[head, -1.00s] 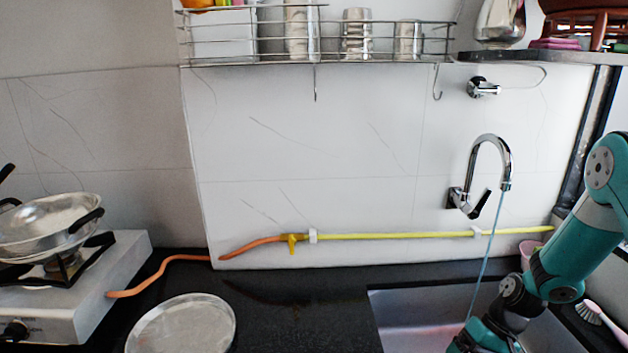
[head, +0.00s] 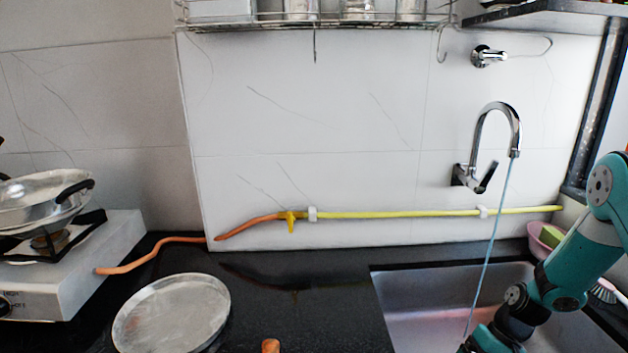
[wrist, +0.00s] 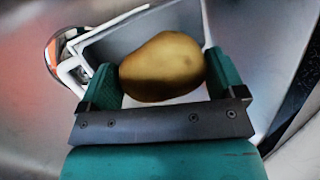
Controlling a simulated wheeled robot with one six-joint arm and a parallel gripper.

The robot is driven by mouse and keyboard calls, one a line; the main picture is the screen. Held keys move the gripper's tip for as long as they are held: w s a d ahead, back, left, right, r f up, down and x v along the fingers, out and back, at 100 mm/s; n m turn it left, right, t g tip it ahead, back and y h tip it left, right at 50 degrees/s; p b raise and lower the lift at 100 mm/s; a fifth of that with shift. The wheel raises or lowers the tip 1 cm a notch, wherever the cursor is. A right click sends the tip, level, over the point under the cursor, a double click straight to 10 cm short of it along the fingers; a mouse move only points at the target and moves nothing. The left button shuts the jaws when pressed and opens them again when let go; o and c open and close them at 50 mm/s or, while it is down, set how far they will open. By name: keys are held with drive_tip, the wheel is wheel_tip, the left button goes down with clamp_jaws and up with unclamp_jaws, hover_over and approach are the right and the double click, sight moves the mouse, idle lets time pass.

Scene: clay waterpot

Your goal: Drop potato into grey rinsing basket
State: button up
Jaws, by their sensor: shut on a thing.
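A brown, rounded potato (wrist: 162,66) is held between the two teal fingers of my gripper (wrist: 160,72) in the wrist view. The fingers touch it on both sides. Behind the potato is a grey box-like thing (wrist: 112,38) with a white rim and handle; it appears to be the grey rinsing basket, in the sink. The potato covers much of it, so I cannot tell how far above or beside it the potato is. In the head view my arm reaches down at the sink's right side, and its gripper is below the frame.
The steel sink (head: 420,300) lies under a tap (head: 497,125) with a blue stream or cord hanging from it. A round metal plate (head: 172,315) rests on the black counter. A stove (head: 75,270) with a pan stands left. A pink container (head: 545,240) is behind my arm.

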drive_tip(key=o, duration=0.7)
drive_tip(key=shift+r, duration=0.1)
drive_tip(key=v, duration=1.7)
drive_tip(key=shift+r+b, duration=0.2)
drive_tip(key=shift+b, duration=0.1)
drive_tip(key=shift+w+r, duration=0.1)
